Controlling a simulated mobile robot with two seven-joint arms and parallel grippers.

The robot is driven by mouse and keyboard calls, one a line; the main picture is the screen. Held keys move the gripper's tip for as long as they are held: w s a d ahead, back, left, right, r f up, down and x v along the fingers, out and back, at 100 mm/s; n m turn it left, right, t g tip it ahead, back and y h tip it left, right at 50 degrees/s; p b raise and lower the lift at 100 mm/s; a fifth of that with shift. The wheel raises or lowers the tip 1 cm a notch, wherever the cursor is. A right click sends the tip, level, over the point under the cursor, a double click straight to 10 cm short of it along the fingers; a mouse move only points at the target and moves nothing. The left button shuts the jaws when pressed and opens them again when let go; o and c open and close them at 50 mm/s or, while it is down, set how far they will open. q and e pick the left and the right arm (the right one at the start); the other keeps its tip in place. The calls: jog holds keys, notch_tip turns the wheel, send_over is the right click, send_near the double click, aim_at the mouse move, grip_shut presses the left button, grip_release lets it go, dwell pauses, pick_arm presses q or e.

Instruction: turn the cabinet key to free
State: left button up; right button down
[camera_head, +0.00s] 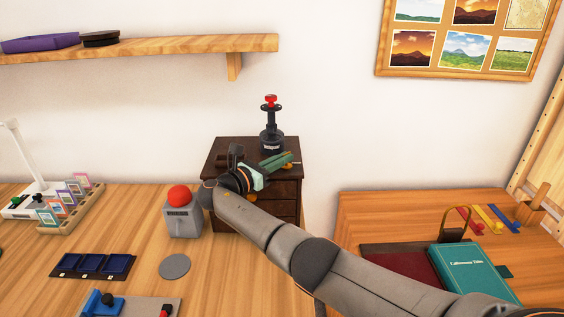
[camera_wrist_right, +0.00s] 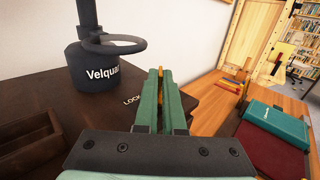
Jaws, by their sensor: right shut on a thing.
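The dark brown cabinet (camera_head: 285,190) with drawers stands against the wall. In the right wrist view its top (camera_wrist_right: 108,112) carries white lettering that reads LOCK, partly covered by a finger. My right gripper (camera_head: 286,159) is over the right part of the cabinet top. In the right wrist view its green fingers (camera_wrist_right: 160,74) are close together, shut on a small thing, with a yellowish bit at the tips. I take this to be the key; its shape and turn angle are hidden by the fingers. My left gripper is not in view.
A black stamp-like device (camera_head: 271,130) with a red knob stands on the cabinet behind the gripper. A grey box with a red button (camera_head: 180,196) stands left of the cabinet. A teal book (camera_head: 472,275) lies on the right table. A wall shelf (camera_head: 150,50) hangs at upper left.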

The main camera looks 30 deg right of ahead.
jog(key=shift+d+r, duration=0.1)
jog(key=c, duration=1.3)
grip_release()
jog(key=shift+o, duration=1.4)
jog(key=v, duration=1.2)
jog(key=shift+a, duration=0.3)
